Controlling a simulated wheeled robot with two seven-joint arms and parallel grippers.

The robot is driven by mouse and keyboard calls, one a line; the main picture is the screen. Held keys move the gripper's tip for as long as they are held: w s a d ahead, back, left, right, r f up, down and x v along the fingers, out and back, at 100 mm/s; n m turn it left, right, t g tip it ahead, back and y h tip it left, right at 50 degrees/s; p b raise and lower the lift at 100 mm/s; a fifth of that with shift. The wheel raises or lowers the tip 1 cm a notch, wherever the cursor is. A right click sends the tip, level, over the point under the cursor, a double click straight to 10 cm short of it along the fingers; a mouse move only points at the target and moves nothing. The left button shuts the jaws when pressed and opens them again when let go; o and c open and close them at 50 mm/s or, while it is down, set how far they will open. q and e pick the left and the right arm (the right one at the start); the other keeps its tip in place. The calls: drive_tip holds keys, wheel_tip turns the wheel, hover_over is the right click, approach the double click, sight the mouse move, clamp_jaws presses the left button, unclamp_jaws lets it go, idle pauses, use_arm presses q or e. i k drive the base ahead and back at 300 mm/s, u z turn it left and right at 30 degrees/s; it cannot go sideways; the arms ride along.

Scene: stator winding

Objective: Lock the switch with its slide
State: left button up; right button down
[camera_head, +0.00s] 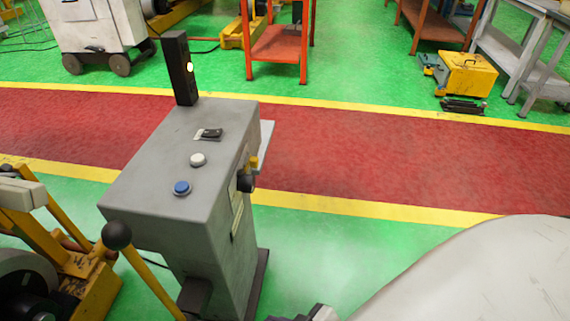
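A grey control box (165,160) on a pedestal stands left of the middle. On its top are a small black switch (212,133) with a light plate beside it, a white button (198,160) and a blue button (182,188). On its right side face are a black knob (246,183) and a small yellow piece (254,163) just above it. I cannot tell which part is the slide, or its position. No gripper fingers show. A dark and white part at the bottom edge is cut off and unclear.
A black post with a lit lamp (190,67) rises at the box's back corner. Yellow machinery with a black ball-ended lever (117,236) stands at lower left. A large pale rounded surface (470,275) fills the lower right. Green floor (330,240) is clear right of the box.

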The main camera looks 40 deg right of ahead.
sight(253, 162)
drive_tip(key=z, duration=0.55)
drive_tip(key=k, duration=1.2)
drive_tip(key=z, duration=0.95)
drive_tip(key=i, duration=1.65)
drive_tip(key=u, duration=1.3)
drive_tip(key=i, duration=0.45)
drive_tip(key=u, duration=0.4)
